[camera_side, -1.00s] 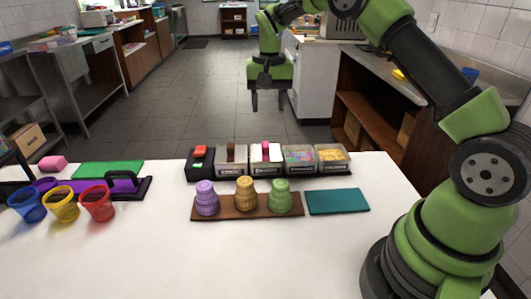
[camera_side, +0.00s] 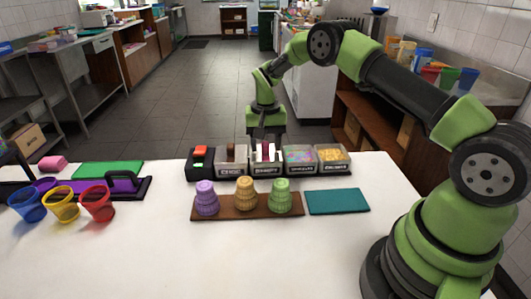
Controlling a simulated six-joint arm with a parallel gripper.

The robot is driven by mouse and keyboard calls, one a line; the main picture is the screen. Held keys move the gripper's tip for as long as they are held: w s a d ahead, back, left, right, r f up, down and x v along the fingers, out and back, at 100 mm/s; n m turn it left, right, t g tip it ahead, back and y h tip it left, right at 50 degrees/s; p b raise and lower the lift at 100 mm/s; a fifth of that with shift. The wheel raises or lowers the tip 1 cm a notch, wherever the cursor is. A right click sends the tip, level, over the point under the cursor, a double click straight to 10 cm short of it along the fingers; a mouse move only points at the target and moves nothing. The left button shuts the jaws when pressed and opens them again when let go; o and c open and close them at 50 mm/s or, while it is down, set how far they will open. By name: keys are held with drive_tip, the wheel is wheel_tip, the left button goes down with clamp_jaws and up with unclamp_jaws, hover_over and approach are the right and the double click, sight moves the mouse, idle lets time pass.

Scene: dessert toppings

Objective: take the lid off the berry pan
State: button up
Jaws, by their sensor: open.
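The berry pan (camera_side: 264,171) is the middle one in the row of topping pans at the back of the table. Its pale lid is on, with an upright pink handle (camera_side: 265,152). My gripper (camera_side: 265,157) is open and points down over this lid. Its two fingers show to the left and right of the pink handle, with gaps between. I cannot tell whether the fingers touch the lid.
Right are open pans of sprinkles (camera_side: 299,155) and yellow topping (camera_side: 331,154). Cones (camera_side: 245,193) stand in front on a brown board (camera_side: 224,212).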

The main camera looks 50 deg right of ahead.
drive_tip(key=shift+c, duration=0.2)
clamp_jaws()
drive_tip(key=shift+r, duration=0.1)
